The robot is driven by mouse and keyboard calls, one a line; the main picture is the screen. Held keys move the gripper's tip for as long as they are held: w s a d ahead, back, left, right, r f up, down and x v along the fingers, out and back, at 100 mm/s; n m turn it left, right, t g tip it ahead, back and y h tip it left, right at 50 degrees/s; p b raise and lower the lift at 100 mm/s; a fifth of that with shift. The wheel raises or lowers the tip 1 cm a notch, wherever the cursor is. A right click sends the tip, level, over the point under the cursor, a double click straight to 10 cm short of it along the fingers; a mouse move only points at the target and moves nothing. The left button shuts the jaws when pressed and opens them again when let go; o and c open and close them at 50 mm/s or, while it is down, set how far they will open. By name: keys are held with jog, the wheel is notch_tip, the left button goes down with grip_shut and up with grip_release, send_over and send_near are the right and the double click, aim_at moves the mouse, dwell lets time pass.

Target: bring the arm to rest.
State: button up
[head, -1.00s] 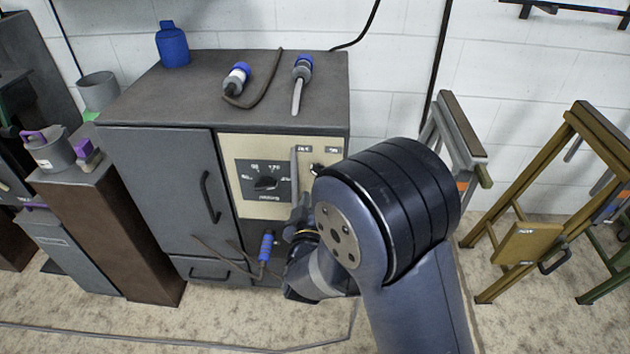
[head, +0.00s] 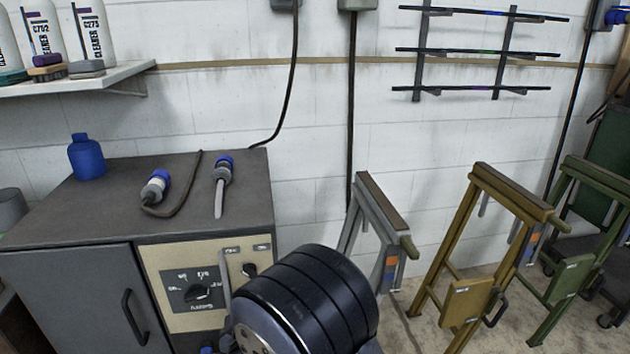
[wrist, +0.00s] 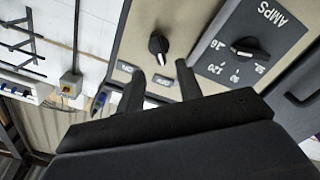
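A small black knob (wrist: 158,45) lies just beyond the fingertips, with a gap I cannot judge. In the head view the panel (head: 165,265) is partly covered by my dark arm joint, and most of my gripper is hidden or below the frame.
The cabinet top (head: 110,200) holds a blue bottle (head: 87,158) and two blue-ended plugs (head: 156,187). A grey stand (head: 367,215), a yellow stand (head: 510,200) and a green stand (head: 590,230) are to the right. A wall rack (head: 478,52) hangs above. Bare floor shows between the stands.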

aim_at(247, 275)
jog(key=x, duration=0.7)
jog(key=shift+s+b, duration=0.1)
jog(key=shift+b, duration=0.25)
